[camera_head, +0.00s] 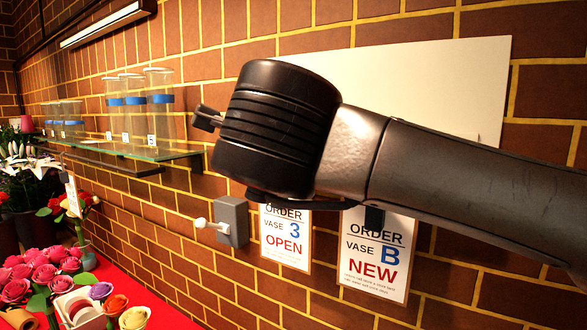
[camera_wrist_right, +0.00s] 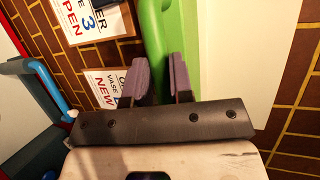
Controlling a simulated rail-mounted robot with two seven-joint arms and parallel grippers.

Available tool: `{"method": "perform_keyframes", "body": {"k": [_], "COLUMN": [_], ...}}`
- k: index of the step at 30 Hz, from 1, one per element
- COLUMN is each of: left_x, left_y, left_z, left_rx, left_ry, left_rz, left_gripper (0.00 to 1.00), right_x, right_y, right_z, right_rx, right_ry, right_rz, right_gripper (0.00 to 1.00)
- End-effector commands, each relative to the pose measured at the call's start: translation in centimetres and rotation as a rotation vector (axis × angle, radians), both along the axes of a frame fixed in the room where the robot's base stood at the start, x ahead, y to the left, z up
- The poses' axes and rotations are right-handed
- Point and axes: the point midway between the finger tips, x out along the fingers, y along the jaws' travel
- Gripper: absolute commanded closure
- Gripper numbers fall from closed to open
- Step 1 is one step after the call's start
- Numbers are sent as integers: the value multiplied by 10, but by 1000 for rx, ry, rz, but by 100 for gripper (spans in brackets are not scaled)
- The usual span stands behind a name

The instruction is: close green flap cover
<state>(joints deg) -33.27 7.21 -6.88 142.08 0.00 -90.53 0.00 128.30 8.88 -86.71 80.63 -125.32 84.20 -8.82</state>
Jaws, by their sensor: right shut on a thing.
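The green flap cover (camera_wrist_right: 155,35) shows in the right wrist view as a bright green bar or edge running down from the top. My right gripper (camera_wrist_right: 160,75) has its two purple-grey fingers on either side of the lower green part and is shut on it. The exact grip spot is partly hidden by the fingers. In the head view, my dark right arm crosses in front of the wall from the right, and I cannot make out the flap there. My left gripper is in neither view.
A cream board (camera_head: 470,85) is on the brick wall behind my arm. Below hang order cards (camera_head: 286,240) and (camera_head: 378,262), beside a grey box with a white lever (camera_head: 231,220). A glass shelf (camera_head: 140,152) holds clear vases. Flowers (camera_head: 35,275) stand at the lower left.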

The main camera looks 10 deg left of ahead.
Motion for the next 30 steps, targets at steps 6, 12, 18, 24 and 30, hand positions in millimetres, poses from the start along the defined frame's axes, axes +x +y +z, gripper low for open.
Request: {"method": "perform_keyframes", "body": {"k": [6,12,18,24,30], "left_x": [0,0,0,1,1], "left_y": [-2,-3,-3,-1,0], "left_z": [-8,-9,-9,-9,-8], "left_rx": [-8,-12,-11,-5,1], "left_ry": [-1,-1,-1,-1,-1], "left_rz": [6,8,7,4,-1], "left_gripper": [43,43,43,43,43], "right_x": [4,5,5,4,4], "right_y": [-3,-4,-3,-3,-3], "right_z": [-16,-18,-18,-17,-15], "right_rx": [-2,-4,-4,-5,-4], "right_ry": [21,25,25,25,21], "right_rz": [-8,-10,-11,-9,-9], "right_gripper": [100,100,78,59,53]}}
